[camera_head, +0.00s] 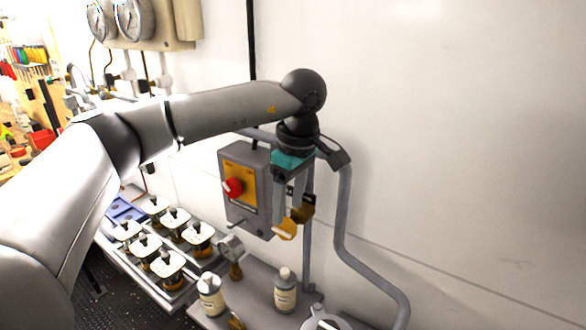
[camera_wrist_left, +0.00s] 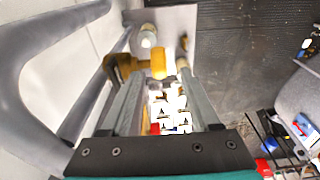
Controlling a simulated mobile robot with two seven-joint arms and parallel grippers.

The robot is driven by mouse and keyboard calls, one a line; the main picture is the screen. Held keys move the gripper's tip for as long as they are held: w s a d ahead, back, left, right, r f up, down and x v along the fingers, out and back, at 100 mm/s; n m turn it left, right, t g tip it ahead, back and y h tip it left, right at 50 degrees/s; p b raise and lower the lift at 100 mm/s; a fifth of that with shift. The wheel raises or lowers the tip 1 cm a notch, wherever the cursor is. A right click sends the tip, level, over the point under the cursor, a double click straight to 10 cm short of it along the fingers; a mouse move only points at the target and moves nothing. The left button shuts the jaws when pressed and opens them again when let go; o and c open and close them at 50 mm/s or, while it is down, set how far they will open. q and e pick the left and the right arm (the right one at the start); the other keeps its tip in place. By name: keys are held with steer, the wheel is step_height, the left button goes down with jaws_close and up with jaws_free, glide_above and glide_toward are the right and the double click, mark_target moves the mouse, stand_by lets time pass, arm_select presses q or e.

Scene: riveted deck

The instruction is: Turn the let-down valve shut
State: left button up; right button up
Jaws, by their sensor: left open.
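A brass valve (camera_head: 303,212) with a yellow handle (camera_head: 285,230) sits on the pipework beside the grey control box; I take it to be the let-down valve. My left gripper (camera_head: 289,203) points down at it from above, fingers apart. In the left wrist view the brass valve body (camera_wrist_left: 118,68) shows at the left finger's tip. Its yellow handle (camera_wrist_left: 158,62) shows just past the gap between the fingertips (camera_wrist_left: 160,76). Nothing is gripped; I cannot tell whether a finger touches the valve. The fingers partly hide the valve in the head view. My right gripper is not in view.
The grey box (camera_head: 232,206) with a red knob (camera_head: 232,187) stands close left of the gripper. A bent grey pipe rail (camera_head: 345,215) runs close on the right. Below are bottles (camera_head: 285,292) on a shelf and a tray of several white-topped jars (camera_head: 168,265).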

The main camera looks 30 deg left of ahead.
mark_target(294, 231)
arm_select(q)
step_height(294, 231, up, 10)
steer(key=d, duration=0.1)
steer(key=shift+d+r, duration=0.2)
steer(key=shift+s, duration=0.1)
stand_by(0.3)
